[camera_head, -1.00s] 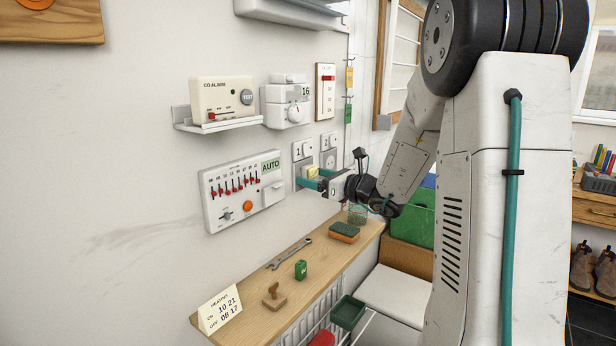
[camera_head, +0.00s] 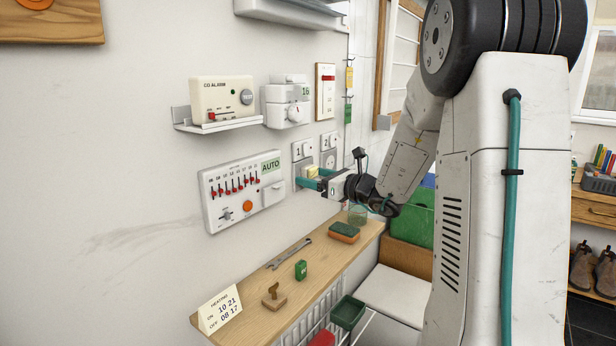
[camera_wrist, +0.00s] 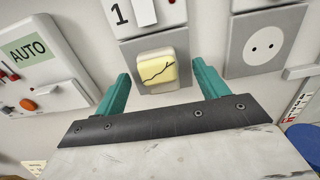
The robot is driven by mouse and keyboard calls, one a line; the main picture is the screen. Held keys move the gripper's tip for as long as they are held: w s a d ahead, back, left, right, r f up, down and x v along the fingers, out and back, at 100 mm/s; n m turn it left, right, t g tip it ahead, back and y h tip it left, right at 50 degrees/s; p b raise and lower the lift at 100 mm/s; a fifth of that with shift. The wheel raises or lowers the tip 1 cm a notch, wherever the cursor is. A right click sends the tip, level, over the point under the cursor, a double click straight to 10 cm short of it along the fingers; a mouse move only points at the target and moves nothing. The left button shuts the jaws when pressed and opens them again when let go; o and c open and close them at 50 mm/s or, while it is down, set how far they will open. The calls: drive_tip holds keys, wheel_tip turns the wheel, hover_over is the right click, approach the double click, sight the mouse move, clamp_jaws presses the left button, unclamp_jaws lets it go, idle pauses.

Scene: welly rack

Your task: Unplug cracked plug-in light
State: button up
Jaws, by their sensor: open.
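The cracked plug-in light (camera_wrist: 157,70) is a small cream-yellow block with a dark jagged crack line across its face. It sits in the grey wall socket plate below the switch marked 1, and shows small in the head view (camera_head: 312,172). My gripper (camera_wrist: 162,82) is open, with one teal finger on each side of the light. In the wrist view there is a visible gap between each finger and the light. In the head view my gripper (camera_head: 312,178) is at the wall by the socket, and its fingers partly hide the plate.
A second socket (camera_wrist: 264,48) is right of the light, and the heating timer panel (camera_wrist: 38,65) with its AUTO label is left. Below, a wooden shelf (camera_head: 270,290) carries a spanner, a green block, a stamp, a sponge and a heating card. The CO alarm (camera_head: 222,100) is up left.

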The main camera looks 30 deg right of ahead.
drive_tip(key=shift+c, duration=0.3)
drive_tip(key=c, duration=1.5)
drive_tip(key=shift+v, duration=3.05)
